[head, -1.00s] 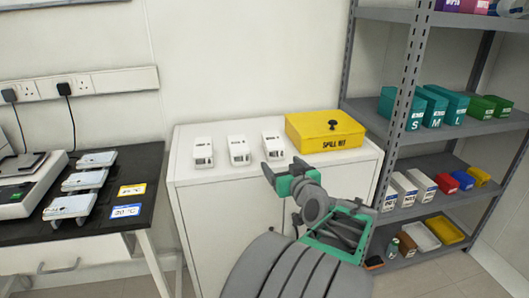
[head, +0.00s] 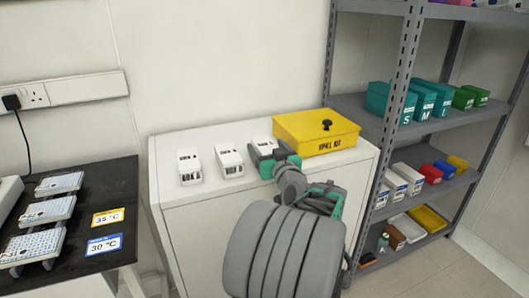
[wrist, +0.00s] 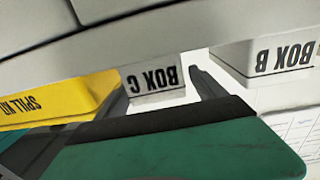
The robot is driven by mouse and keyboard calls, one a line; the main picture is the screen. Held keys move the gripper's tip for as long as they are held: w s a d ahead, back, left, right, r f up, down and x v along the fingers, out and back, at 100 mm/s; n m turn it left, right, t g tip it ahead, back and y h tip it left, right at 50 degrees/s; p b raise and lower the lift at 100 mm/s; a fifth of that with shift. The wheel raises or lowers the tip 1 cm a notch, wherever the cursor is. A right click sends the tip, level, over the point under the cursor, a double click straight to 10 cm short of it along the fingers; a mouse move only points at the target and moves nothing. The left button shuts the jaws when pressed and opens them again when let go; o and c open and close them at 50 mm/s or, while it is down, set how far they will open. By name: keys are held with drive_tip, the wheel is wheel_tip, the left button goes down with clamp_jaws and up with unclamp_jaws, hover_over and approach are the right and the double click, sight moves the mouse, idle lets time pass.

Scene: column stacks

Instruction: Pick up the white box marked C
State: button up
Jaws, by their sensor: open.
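The white box marked C (wrist: 155,82) shows in the wrist view with its label upside down. In the head view the white box marked C (head: 262,142) is the rightmost of three white boxes on the white cabinet, partly hidden behind my gripper (head: 275,160). My gripper is open at the near side of the box; one dark finger shows in the wrist view just right of the label. I cannot tell whether the box lies between the fingers.
The box marked B (head: 229,161) stands left of box C, and another white box (head: 189,167) further left. The yellow spill kit (head: 317,133) sits close on the right. The cabinet top (head: 205,190) is clear in front. A metal shelf rack (head: 405,60) stands at right.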

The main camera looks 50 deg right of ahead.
drive_tip(key=shift+x, duration=1.15)
drive_tip(key=shift+c, duration=0.6)
drive_tip(key=c, duration=1.5)
drive_tip(key=shift+c, duration=0.6)
drive_tip(key=shift+r, duration=0.15)
